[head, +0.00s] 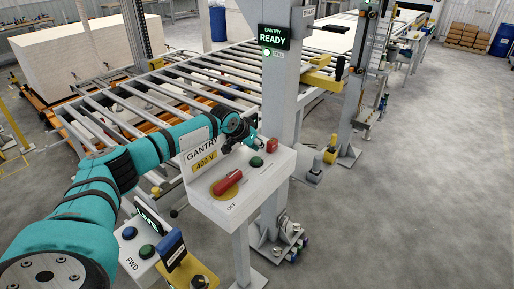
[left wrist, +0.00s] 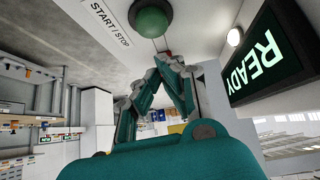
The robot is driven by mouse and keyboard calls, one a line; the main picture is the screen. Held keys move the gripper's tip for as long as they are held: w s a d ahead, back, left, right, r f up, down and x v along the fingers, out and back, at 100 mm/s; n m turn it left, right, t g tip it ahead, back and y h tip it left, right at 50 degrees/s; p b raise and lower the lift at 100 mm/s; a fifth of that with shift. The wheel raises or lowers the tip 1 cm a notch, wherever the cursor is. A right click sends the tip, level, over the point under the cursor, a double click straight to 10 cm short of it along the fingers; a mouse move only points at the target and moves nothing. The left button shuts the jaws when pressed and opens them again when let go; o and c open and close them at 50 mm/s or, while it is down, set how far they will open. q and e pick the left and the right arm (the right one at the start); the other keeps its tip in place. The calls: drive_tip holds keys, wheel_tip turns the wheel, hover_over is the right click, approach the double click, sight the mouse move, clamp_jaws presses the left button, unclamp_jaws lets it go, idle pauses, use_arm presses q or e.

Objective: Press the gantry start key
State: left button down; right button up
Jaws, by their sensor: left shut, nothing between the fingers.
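The gantry control box (head: 228,197) stands on a post and carries a "GANTRY 400 V" sign (head: 203,160). On its top are a green round key (head: 256,161), a red key (head: 272,145) and a red rotary handle (head: 228,182). The green key also shows in the left wrist view (left wrist: 152,18), beside a "START / STOP" label (left wrist: 110,22). My left gripper (head: 260,144) is shut and empty, just above the box, close to the green and red keys. Its fingertips (left wrist: 165,58) appear apart from the green key. My right gripper is out of view.
A lit "GANTRY READY" display (head: 274,38) hangs on the grey column (head: 282,95) behind the box. A second panel (head: 140,240) with blue and green buttons stands at lower left. A roller conveyor (head: 200,80) runs behind. Open floor (head: 420,180) lies right.

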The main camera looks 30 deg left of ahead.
sight(256, 161)
use_arm(q)
drive_tip(key=shift+s+f+p, duration=0.15)
drive_tip(key=shift+f+p, duration=0.05)
drive_tip(key=shift+f, duration=0.45)
drive_tip(key=shift+s+f+p, duration=0.15)
drive_tip(key=shift+f, duration=0.5)
drive_tip(key=shift+f, duration=0.1)
